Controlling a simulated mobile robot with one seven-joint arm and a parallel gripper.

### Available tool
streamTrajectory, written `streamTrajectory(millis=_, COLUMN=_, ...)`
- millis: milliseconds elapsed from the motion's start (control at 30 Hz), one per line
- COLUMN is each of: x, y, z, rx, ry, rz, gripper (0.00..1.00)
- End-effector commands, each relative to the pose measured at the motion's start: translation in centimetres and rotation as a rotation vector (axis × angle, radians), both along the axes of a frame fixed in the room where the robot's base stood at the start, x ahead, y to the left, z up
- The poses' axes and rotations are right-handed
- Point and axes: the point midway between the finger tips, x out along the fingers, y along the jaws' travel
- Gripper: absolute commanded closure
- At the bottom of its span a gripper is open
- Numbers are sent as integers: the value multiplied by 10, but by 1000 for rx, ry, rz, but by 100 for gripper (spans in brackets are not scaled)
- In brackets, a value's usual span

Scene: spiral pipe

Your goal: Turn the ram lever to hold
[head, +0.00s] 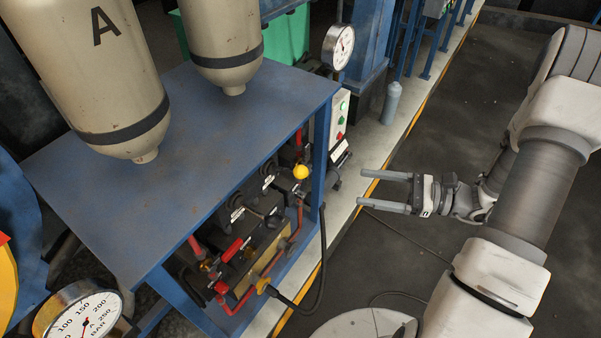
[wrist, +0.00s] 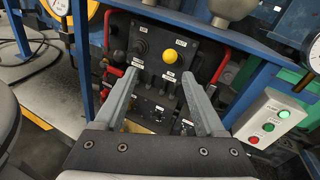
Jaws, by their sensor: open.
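A black control panel (wrist: 150,32) faces me in the wrist view, with small white labels too small to read surely. A lever with a yellow ball knob (wrist: 170,56) stands out from it, and the knob also shows in the head view (head: 300,171). I cannot tell surely that this is the ram lever, or which position it is in. My gripper (head: 361,188) is open and empty, to the right of the panel and apart from it. In the wrist view its fingers (wrist: 160,76) point at the panel, with the yellow knob beyond and between their tips.
A blue frame (head: 318,165) with a blue top (head: 200,150) surrounds the panel. Red-handled valves (head: 232,250) sit low inside. A button box (wrist: 269,119) is on the right in the wrist view. Two tanks (head: 90,70) (head: 222,45) hang above. Dark floor (head: 440,130) beside my arm is clear.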

Motion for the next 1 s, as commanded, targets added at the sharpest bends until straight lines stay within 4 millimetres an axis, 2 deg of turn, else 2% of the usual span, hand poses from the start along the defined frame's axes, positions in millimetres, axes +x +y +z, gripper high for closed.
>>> streamTrajectory(millis=33, x=2, y=-4, z=-10, rx=25, ry=16, rz=-31, gripper=28)
streamTrajectory(millis=133, x=6, y=-10, z=-18, rx=61, ry=32, rz=-73, gripper=28)
streamTrajectory(millis=267, x=8, y=-12, z=-23, rx=77, ry=39, rz=-95, gripper=28)
streamTrajectory(millis=367, x=11, y=-5, z=-22, rx=80, ry=39, rz=-96, gripper=28)
streamTrajectory(millis=467, x=16, y=10, z=-22, rx=79, ry=38, rz=-93, gripper=28)
streamTrajectory(millis=1000, x=52, y=119, z=-22, rx=78, ry=38, rz=-90, gripper=28)
